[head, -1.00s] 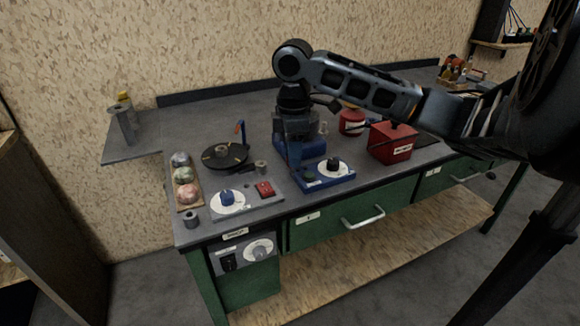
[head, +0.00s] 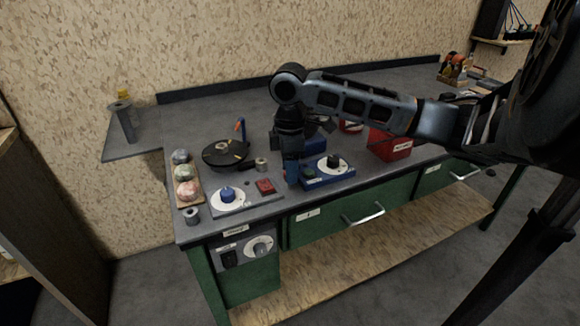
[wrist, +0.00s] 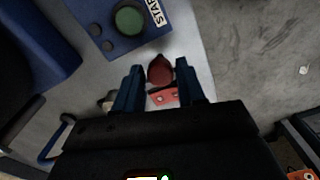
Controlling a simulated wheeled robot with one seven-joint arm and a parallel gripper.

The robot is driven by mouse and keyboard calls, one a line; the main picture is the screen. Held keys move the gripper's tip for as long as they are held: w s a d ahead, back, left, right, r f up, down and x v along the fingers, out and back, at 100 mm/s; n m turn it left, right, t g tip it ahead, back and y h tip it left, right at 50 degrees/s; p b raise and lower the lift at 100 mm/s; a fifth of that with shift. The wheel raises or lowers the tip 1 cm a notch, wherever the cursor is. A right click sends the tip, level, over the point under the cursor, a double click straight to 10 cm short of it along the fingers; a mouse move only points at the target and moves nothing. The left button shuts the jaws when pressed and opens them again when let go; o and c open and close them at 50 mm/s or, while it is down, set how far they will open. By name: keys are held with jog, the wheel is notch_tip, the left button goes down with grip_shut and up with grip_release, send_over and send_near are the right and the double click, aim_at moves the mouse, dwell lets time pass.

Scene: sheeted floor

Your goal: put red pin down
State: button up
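In the wrist view a dark red pin (wrist: 160,70) sits between the two blue fingertips of my gripper (wrist: 160,82) and nearly fills the gap. The fingers look shut on it. Beyond it lies the pale control panel with a red switch (wrist: 163,97). In the head view my gripper (head: 291,172) points down over the bench, between the panel (head: 245,205) and the blue control box (head: 338,176). The pin cannot be made out there. Its height above the surface is unclear.
The blue box with a green button (wrist: 129,20) is close to my fingers in the wrist view. A black turntable (head: 224,154), a small grey cylinder (head: 261,163) and a tray of balls (head: 186,174) stand to the left. A red box (head: 392,146) is to the right.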

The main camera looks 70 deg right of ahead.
jog(key=shift+o, duration=1.4)
jog(key=shift+r, duration=0.15)
notch_tip(320, 180, up, 12)
